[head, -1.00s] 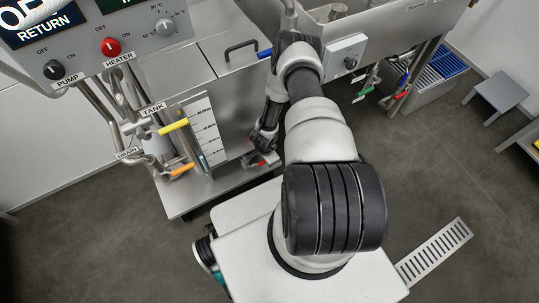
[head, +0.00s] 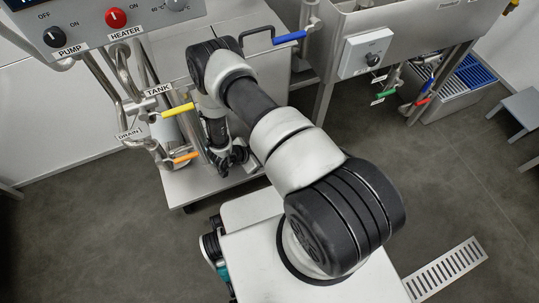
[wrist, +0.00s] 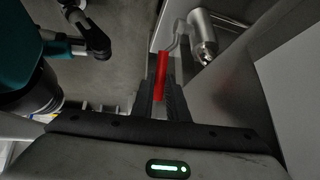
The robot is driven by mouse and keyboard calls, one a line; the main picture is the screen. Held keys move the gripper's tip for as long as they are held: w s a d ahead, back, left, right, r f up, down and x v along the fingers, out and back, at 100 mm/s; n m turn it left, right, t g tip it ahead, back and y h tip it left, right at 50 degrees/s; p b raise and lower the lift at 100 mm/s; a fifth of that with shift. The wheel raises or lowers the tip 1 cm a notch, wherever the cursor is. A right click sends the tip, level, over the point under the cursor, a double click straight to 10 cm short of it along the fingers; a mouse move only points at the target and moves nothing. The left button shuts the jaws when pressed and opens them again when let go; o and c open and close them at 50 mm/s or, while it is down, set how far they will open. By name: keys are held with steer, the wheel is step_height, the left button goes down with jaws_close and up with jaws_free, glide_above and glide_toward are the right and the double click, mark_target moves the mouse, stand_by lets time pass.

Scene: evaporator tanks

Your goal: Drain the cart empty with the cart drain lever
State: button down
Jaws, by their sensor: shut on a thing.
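In the wrist view, a red lever handle (wrist: 161,76) stands between the two dark fingers of my gripper (wrist: 158,98), which is shut on it. The handle joins a thin bent metal stem by a steel pipe end (wrist: 203,38). In the head view, my gripper (head: 232,158) is low beside the steel cart (head: 270,60), just above its base shelf (head: 205,187). My arm and gripper hide the red lever there. I cannot see the liquid level inside the cart.
A yellow lever (head: 178,110) labelled TANK and an orange lever (head: 186,157) labelled DRAIN are close left of my gripper. A blue lever (head: 290,36) is at the cart's upper right. Green (head: 386,94) and red (head: 424,101) levers hang under the right tank. The floor at right is mostly open.

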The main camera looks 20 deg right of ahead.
steer(key=shift+w+a, duration=0.1)
steer(key=shift+a, duration=0.15)
steer(key=c, duration=1.7)
jaws_free()
steer(key=shift+c, duration=0.2)
steer(key=p+v, duration=0.4)
steer(key=v, duration=1.3)
steer(key=shift+s, duration=0.2)
steer(key=shift+a+r, duration=0.1)
